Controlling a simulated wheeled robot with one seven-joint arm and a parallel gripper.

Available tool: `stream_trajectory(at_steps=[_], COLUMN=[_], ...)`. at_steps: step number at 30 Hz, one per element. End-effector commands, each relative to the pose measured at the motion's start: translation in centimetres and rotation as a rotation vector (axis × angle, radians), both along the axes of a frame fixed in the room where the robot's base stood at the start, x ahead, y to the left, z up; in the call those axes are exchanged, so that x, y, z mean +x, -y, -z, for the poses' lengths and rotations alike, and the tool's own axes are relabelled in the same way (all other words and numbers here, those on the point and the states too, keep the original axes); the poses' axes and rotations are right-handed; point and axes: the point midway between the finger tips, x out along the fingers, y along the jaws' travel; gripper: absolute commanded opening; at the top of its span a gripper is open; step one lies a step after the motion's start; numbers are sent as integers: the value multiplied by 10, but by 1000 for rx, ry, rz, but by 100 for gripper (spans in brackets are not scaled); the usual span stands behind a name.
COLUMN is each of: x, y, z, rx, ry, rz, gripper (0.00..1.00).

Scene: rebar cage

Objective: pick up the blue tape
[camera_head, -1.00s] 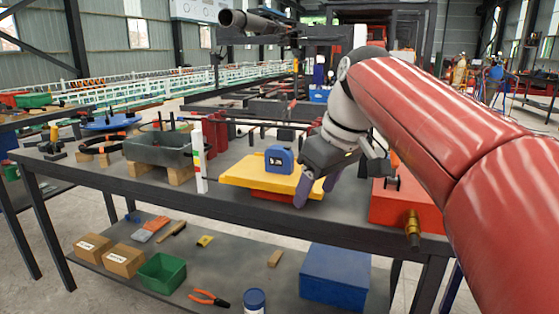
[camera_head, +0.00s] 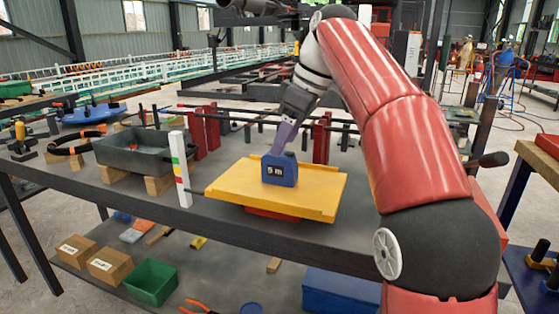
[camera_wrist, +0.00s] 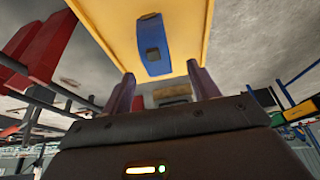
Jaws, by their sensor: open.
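The blue tape (camera_head: 279,169), a tape measure marked "5 m", stands upright on a yellow board (camera_head: 235,186) on the dark workbench. In the wrist view the blue tape (camera_wrist: 154,44) shows ahead of the fingers, on the yellow board (camera_wrist: 107,29). My gripper (camera_head: 282,136) is just behind and above the tape in the head view, pointing down. In the wrist view my gripper (camera_wrist: 162,90) has its two purple fingers apart, with nothing between them. The tape lies beyond the fingertips. In the head view the far finger is partly hidden.
A striped white post (camera_head: 180,168) stands left of the board, and a grey tray (camera_head: 140,153) on wooden blocks is further left. Red uprights (camera_head: 212,130) stand behind. A lower shelf holds a green bin (camera_head: 151,282) and cardboard boxes (camera_head: 108,264).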

Motion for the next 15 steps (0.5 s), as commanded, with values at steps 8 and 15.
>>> stream_trajectory(at_steps=[8,15], x=[3,11], y=[-8,-16], z=[24,58], rx=[-1,-1], ry=[-1,-2], rz=[0,-1], gripper=[60,60])
